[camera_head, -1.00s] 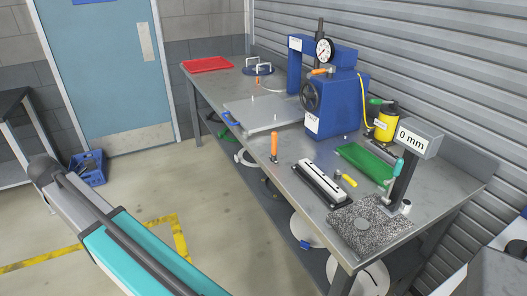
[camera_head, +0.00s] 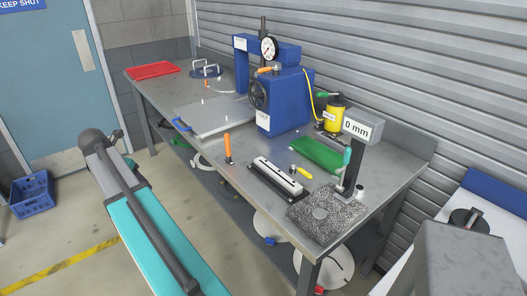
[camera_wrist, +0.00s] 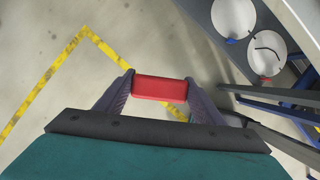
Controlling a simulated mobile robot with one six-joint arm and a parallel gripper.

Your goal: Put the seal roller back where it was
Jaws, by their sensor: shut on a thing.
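In the wrist view my gripper (camera_wrist: 160,82) is shut on a red, short, bar-like piece (camera_wrist: 160,91). The piece spans between the two dark fingers, and I take it for the seal roller; no wheel shows. It is held above the bare floor, clear of the bench. In the head view my arm reaches out at the left of the bench (camera_head: 228,184), and the gripper is not clearly visible there. On the bench an orange-handled tool (camera_head: 228,147) stands upright near the front edge, beside a black and white bar-like block (camera_head: 277,178).
A blue press (camera_head: 284,100), red tray (camera_head: 153,70), grey plate (camera_head: 212,113), green sheet (camera_head: 317,154) and yellow cylinder (camera_head: 333,119) stand on the bench. A gauge post (camera_head: 352,160) rises from a speckled slab (camera_head: 327,215). A blue crate (camera_head: 32,194) sits on the floor. White discs (camera_head: 325,267) lie below.

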